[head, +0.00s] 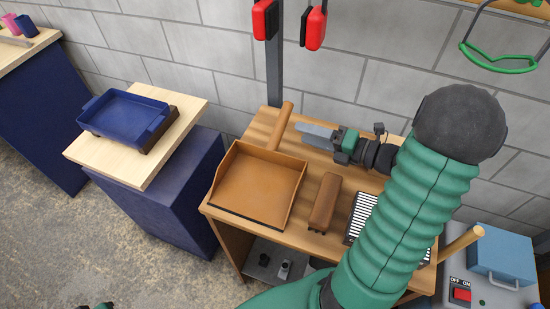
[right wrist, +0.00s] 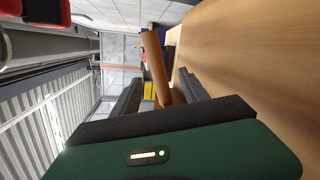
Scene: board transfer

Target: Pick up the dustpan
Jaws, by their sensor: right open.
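The dustpan (head: 258,187) is a brown, square, shallow pan lying on the left part of the wooden workbench. Its round handle (head: 281,126) points to the back. My right gripper (head: 313,134) is open and empty just right of the handle, with its fingers pointing left towards it. In the right wrist view the handle (right wrist: 156,66) appears ahead, in line with the gap between the dark fingers (right wrist: 157,92); I see no grip on it. Only a small dark green piece, perhaps my left gripper (head: 97,306), shows at the bottom edge.
A brown brush-like block (head: 325,201) lies right of the pan on the workbench (head: 226,208). A striped dark item (head: 361,214) is partly hidden by my right arm. A blue tray (head: 123,115) rests on a separate stand to the left. Red items (head: 315,28) hang above the bench.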

